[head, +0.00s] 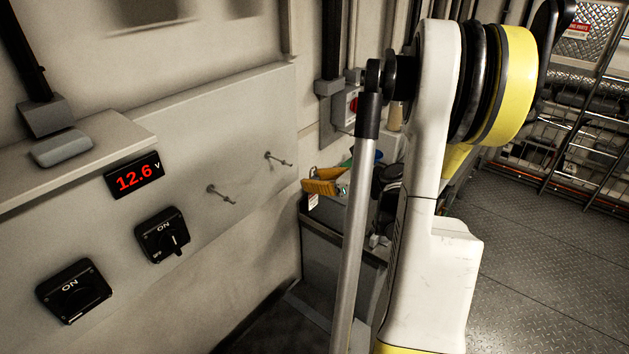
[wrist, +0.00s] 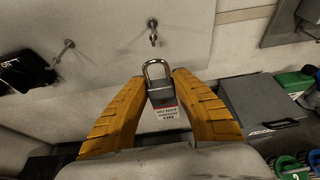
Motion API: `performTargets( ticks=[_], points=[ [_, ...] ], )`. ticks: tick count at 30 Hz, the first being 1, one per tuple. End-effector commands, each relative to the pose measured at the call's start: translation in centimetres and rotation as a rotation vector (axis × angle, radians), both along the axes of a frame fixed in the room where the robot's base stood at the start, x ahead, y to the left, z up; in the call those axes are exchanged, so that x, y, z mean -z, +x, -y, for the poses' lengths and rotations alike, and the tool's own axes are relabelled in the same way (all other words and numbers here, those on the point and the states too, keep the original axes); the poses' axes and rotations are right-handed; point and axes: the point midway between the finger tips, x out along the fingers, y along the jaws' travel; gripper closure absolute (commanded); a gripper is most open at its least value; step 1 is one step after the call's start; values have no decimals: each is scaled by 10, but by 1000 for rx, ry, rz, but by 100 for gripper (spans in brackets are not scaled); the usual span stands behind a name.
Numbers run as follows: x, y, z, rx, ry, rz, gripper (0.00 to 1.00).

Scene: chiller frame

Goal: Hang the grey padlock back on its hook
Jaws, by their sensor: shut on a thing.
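The grey padlock (wrist: 161,96) is between the two orange fingers of my gripper (wrist: 160,84) in the wrist view. Its shackle points up, and a white tag with red and dark print hangs on its body. My gripper is shut on it. Two bare metal hooks stick out from the pale panel: one hook (wrist: 153,34) is just above the shackle in the wrist view and apart from it, the other hook (wrist: 65,48) is to the left. In the head view the gripper (head: 322,185) is right of and below the right hook (head: 278,160); the left hook (head: 220,195) is farther off.
Two black ON switches (head: 162,235) and a red 12.6 V display (head: 134,176) are on the panel to the left. A grey box (wrist: 258,108) stands to the right in the wrist view, with green and blue items beyond it. Open floor (head: 545,240) lies to the right.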

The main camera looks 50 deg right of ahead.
Motion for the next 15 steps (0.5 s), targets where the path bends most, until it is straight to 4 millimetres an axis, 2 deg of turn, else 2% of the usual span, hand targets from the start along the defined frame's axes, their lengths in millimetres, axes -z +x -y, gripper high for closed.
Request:
performTargets(
  ticks=[15],
  points=[
    [2,28,-2,-1,-1,0,100]
  ],
)
